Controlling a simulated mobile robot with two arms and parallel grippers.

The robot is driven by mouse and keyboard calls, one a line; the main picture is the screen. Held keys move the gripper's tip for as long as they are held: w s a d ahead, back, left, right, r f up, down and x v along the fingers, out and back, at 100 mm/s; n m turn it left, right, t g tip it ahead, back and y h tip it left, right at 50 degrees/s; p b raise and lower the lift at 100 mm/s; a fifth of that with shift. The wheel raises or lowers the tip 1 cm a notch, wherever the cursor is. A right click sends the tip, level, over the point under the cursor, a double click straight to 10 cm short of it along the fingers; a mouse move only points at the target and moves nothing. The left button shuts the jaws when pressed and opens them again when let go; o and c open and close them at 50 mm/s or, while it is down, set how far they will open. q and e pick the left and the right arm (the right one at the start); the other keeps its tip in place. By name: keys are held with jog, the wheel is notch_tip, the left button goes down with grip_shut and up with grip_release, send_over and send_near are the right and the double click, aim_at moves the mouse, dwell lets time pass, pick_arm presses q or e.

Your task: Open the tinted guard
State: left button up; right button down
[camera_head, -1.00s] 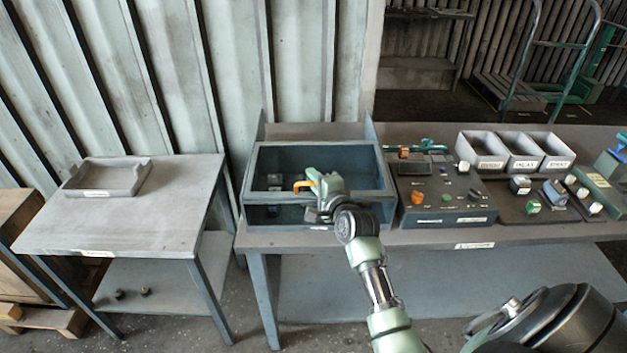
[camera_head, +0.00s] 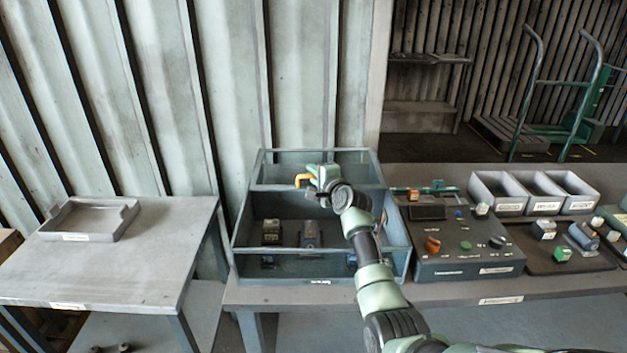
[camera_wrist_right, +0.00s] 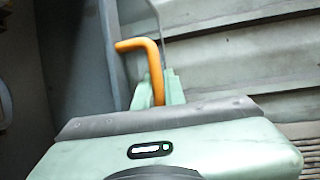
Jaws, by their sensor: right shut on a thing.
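The tinted guard (camera_head: 283,172) is a framed, see-through panel raised at the back of the dark grey housing box (camera_head: 320,275). Its orange handle (camera_head: 302,180) is at the fingers of my right gripper (camera_head: 315,176), above the box interior. In the right wrist view the bent orange handle (camera_wrist_right: 153,68) sits between the green fingers (camera_wrist_right: 159,93), which are shut on it. Through the open top, a dark block (camera_head: 271,232) and a grey part (camera_head: 310,234) show inside the box. My arm covers the box's right side. My left gripper is not in view.
A control panel (camera_head: 462,262) with knobs stands close to the right of the box. Beyond it are grey bins (camera_head: 500,190) and small parts. A side table (camera_head: 130,270) with a shallow tray (camera_head: 90,222) is at left. A corrugated wall (camera_head: 230,80) rises behind the box.

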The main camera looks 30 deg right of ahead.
jog(key=shift+w+f, duration=0.1)
jog(key=c, duration=1.8)
grip_release()
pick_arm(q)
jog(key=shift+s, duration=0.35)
pick_arm(e)
jog(key=shift+o, duration=0.2)
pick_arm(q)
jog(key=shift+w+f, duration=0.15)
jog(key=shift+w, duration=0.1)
pick_arm(e)
jog(key=v, duration=0.8)
jog(key=shift+d, duration=0.1)
